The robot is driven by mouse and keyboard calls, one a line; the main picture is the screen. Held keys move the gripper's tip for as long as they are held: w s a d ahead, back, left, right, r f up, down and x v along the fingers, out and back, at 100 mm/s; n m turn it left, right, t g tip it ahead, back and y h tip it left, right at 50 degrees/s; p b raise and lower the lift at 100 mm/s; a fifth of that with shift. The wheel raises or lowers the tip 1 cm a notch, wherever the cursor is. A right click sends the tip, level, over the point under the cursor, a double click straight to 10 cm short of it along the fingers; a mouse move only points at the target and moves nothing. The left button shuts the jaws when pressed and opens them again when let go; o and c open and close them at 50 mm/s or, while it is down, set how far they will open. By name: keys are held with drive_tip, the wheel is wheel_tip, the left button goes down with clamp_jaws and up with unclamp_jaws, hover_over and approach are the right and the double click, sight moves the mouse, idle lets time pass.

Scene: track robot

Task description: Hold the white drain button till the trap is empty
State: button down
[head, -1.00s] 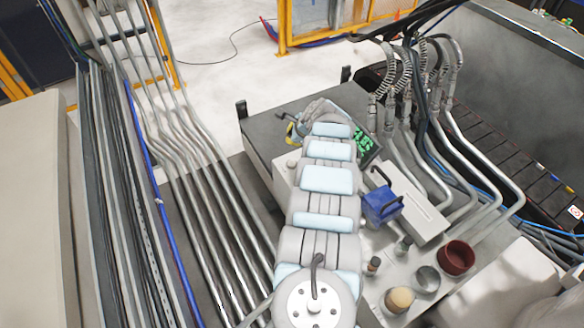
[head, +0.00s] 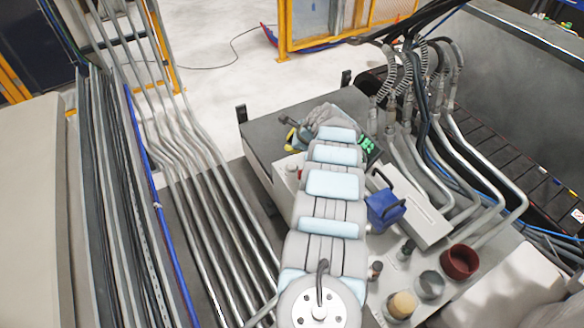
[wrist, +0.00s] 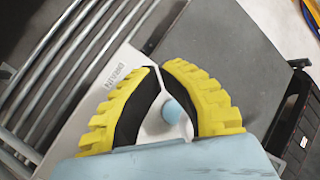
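In the wrist view, the yellow and black fingers of my gripper (wrist: 158,67) curve inward and their tips nearly meet, with a narrow gap. No object is held between the tips. A white panel (wrist: 128,60) lies below, with the printed word DRAIN just left of the fingers. A round pale blue-grey knob (wrist: 172,111) shows in the space between the fingers; I cannot tell whether it is the drain button. In the head view, my arm mostly hides the gripper, beside the white housing (head: 430,215). The trap cannot be made out.
A dark red cup (head: 460,262), a grey cup (head: 430,285) and a tan-topped jar (head: 401,305) stand at the front right. Metal pipes (head: 200,190) run along the left. Hoses (head: 400,85) rise at the back right.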

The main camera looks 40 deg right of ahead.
drive_tip(key=b, duration=0.4)
hover_over(287, 162)
drive_tip(key=s, duration=0.2)
wheel_tip(287, 162, down, 6)
drive_tip(key=shift+s+r, duration=0.15)
drive_tip(key=shift+r, duration=0.1)
drive_tip(key=shift+f+b, duration=0.55)
drive_tip(key=shift+f, duration=0.2)
drive_tip(key=shift+f, duration=0.15)
drive_tip(key=shift+f+b, duration=0.3)
drive_tip(key=shift+b, duration=0.3)
drive_tip(key=shift+f+b, duration=0.35)
drive_tip(key=shift+b, duration=0.15)
idle(0.6)
drive_tip(key=shift+r, duration=0.1)
idle(0.4)
drive_tip(key=shift+r+p, duration=0.45)
drive_tip(key=shift+r, duration=0.3)
drive_tip(key=shift+r+p, duration=1.25)
drive_tip(key=shift+r, duration=1.25)
